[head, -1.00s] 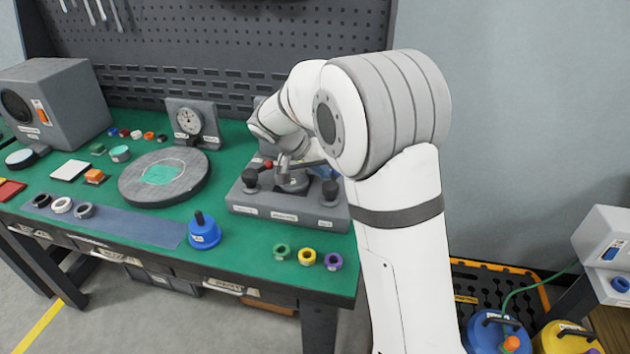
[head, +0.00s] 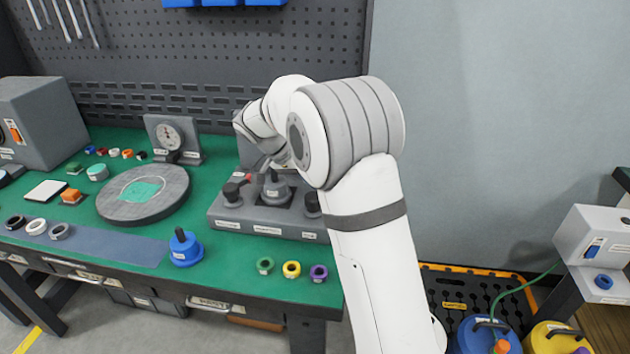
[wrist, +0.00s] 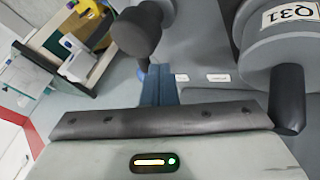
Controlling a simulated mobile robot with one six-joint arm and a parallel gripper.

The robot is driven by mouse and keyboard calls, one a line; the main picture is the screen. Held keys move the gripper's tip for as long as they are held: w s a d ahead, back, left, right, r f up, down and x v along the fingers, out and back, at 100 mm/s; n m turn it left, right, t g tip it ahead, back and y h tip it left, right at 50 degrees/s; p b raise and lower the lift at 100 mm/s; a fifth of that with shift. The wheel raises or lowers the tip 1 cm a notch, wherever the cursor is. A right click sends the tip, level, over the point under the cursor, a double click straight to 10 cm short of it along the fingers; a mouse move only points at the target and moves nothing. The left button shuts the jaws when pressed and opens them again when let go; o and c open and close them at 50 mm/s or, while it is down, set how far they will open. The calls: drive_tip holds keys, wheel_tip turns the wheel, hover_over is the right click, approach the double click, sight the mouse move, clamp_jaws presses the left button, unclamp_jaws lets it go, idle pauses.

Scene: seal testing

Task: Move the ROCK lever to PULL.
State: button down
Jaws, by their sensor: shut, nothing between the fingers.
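The grey lever station (head: 262,220) stands on the green bench, left of my arm. It has a black knob at its left (head: 232,192), another at its right (head: 312,203), and a grey raised piece (head: 276,190) between them. Its labels are too small to read, so I cannot tell which part is the ROCK lever. In the wrist view, my gripper's blue-grey fingers (wrist: 160,72) are together with nothing between them. A dark round-ended knob (wrist: 137,32) stands just beyond them to the left.
A round grey turntable (head: 145,195), a blue plug with a black handle (head: 184,248) and a dial gauge (head: 170,137) stand left of the station. Green, yellow and purple rings (head: 291,269) lie in front. The bench is open between turntable and station.

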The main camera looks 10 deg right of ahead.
drive_tip(key=v, duration=0.7)
drive_tip(key=shift+a+r+p, duration=0.25)
drive_tip(key=shift+r+p, duration=0.05)
drive_tip(key=shift+p, duration=0.05)
drive_tip(key=s+d+r+n+y+p, duration=0.2)
drive_tip(key=s+d+r, duration=0.1)
drive_tip(key=s, duration=0.4)
drive_tip(key=s+d+r+n+y+p, duration=0.2)
drive_tip(key=s+d+r, duration=0.15)
drive_tip(key=s, duration=0.35)
drive_tip(key=s+d+f+n+t+y+p, duration=0.1)
drive_tip(key=s+n+p, duration=0.1)
drive_tip(key=s, duration=0.6)
drive_tip(key=s+f+n+t+y+p, duration=0.1)
drive_tip(key=s+n+y+p, duration=0.1)
drive_tip(key=s, duration=0.6)
drive_tip(key=shift+d+n, duration=0.35)
drive_tip(key=shift+n, duration=0.05)
drive_tip(key=shift+f, duration=0.15)
